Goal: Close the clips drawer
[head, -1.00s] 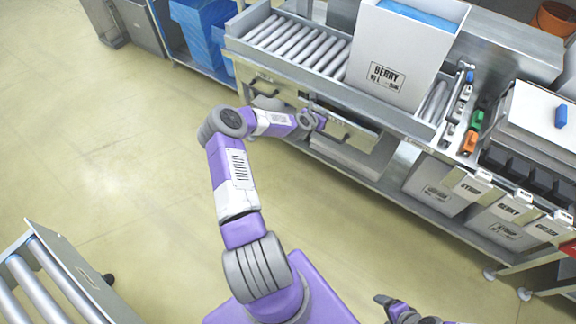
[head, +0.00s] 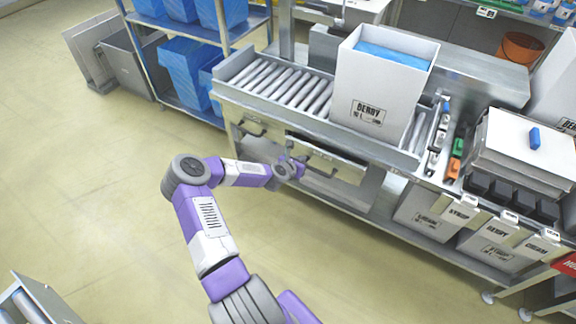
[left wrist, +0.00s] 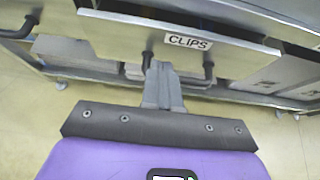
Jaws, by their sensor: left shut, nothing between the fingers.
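The clips drawer (head: 326,160) is under the roller bench, with a dark bar handle on its front. It also shows in the left wrist view (left wrist: 240,62), with a label reading CLIPS. Its front stands out a little from the bench, with a gap along its top edge. My left gripper (head: 300,168) is shut and empty at the left part of the drawer front, by the handle. In the left wrist view the shut fingers (left wrist: 160,72) overlap the lower edge of the drawer front beside a handle post; I cannot tell whether they touch. My right gripper is out of view.
Another drawer (head: 250,124) with a handle is to the left under the bench. A white BERRY box (head: 380,88) with a blue liner stands on the rollers (head: 272,82). Blue bins (head: 184,75) fill a rack at the back left.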

